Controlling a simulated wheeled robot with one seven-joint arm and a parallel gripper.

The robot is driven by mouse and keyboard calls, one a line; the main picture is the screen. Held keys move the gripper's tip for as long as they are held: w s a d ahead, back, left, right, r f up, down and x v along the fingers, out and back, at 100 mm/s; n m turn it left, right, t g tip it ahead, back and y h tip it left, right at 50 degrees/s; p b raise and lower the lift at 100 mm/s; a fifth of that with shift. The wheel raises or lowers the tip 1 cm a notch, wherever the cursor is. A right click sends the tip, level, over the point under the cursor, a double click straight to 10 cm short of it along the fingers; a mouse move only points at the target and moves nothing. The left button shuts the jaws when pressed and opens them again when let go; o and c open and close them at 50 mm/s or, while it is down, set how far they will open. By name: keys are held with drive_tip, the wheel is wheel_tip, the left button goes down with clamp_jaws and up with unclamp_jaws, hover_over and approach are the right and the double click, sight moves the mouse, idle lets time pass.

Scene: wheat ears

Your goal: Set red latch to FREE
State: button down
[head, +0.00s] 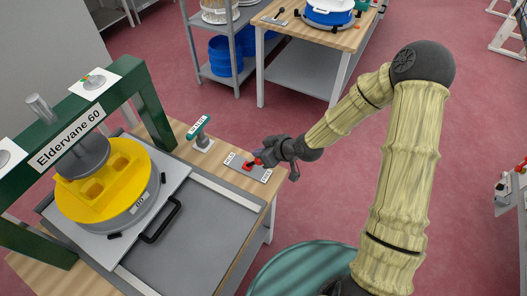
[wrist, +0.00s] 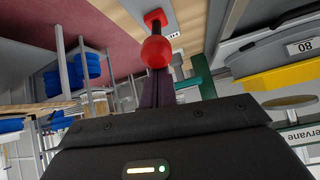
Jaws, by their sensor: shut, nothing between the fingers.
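The red latch (head: 248,166) sits on a grey plate (head: 240,172) at the table's right side, with a HOLD label at the plate's left and a FREE label at its right. In the wrist view the latch shows a round red knob (wrist: 156,51) on a lever with a red base. My gripper (head: 262,159) is at the latch, beside the knob. In the wrist view my gripper (wrist: 158,80) has its dark fingers together behind the knob, with nothing between them. The fingertips are partly hidden by the knob; I cannot tell whether they touch it. Which label the lever points at is unclear.
A teal-topped handle (head: 200,130) stands left of the plate. The green press frame (head: 150,105) with a yellow mould (head: 135,175) and a tray with a black handle (head: 161,220) fill the left. A round teal surface (head: 305,268) is in front. Open floor lies to the right.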

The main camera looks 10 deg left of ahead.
drive_tip(key=shift+s+d+f, duration=0.3)
drive_tip(key=shift+d+f, duration=0.15)
wheel_tip(320, 180, up, 4)
drive_tip(key=w+a+p, duration=0.2)
drive_tip(key=a, duration=0.1)
drive_tip(key=s+d+r+b, duration=0.1)
drive_tip(key=s+d+r, duration=0.2)
drive_tip(key=d, duration=0.5)
drive_tip(key=shift+s+d+r, duration=0.15)
drive_tip(key=shift+s+r, duration=0.2)
drive_tip(key=shift+r, duration=0.05)
idle(0.3)
